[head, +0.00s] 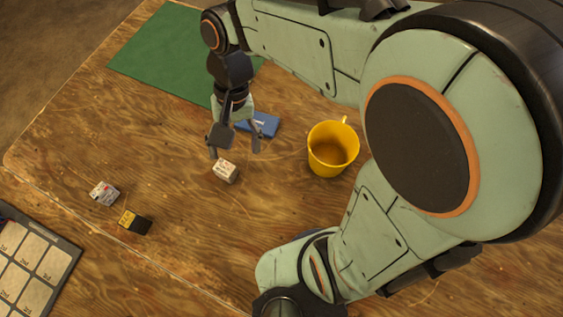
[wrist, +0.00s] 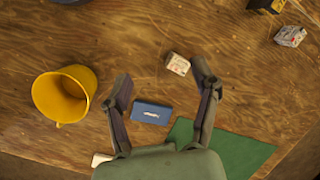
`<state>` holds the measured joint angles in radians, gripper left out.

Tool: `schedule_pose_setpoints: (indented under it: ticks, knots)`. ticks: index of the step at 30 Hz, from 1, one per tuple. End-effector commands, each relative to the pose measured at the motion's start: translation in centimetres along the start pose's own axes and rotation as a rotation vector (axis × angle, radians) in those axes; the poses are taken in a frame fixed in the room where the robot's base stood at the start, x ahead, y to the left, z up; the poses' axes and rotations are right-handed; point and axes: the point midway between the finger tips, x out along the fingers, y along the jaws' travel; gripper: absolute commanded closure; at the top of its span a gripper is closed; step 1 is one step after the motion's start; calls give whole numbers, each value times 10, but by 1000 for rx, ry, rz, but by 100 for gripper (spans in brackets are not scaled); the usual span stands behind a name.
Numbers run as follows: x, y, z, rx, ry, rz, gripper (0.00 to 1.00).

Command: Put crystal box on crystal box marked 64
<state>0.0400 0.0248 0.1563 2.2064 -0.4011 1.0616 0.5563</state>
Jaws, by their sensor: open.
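A small whitish box (head: 225,171) with dark print lies on the wooden table just below my gripper (head: 235,153). In the wrist view this box (wrist: 177,64) shows near the right fingertip of my open, empty gripper (wrist: 160,72). A second small white box (head: 104,193) with red and dark marks lies farther left; it also shows in the wrist view (wrist: 290,36). A black and yellow box (head: 134,222) lies close to it. A blue box (head: 262,124) lies behind my gripper and shows between the fingers in the wrist view (wrist: 151,113). I cannot read a 64 on any box.
A yellow mug (head: 333,150) stands right of my gripper. A green mat (head: 163,50) lies at the back left. A dark-framed panel with pale labelled cells (head: 38,255) is at the lower left. Bare table lies between the whitish box and the left boxes.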

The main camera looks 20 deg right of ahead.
Motion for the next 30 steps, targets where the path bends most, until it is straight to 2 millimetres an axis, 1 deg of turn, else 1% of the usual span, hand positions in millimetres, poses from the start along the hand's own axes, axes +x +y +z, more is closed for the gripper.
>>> schedule_pose_setpoints:
  ticks: [1,4,6,10,14,30]
  knots:
    - [-10,16,18,-36,56,30,39]
    - [-17,44,49,-106,123,74,39]
    - [-17,57,66,-145,155,91,39]
    - [-14,72,86,-195,185,105,39]
    - [-12,76,92,-212,194,108,39]
    - [-12,76,91,-214,194,109,39]
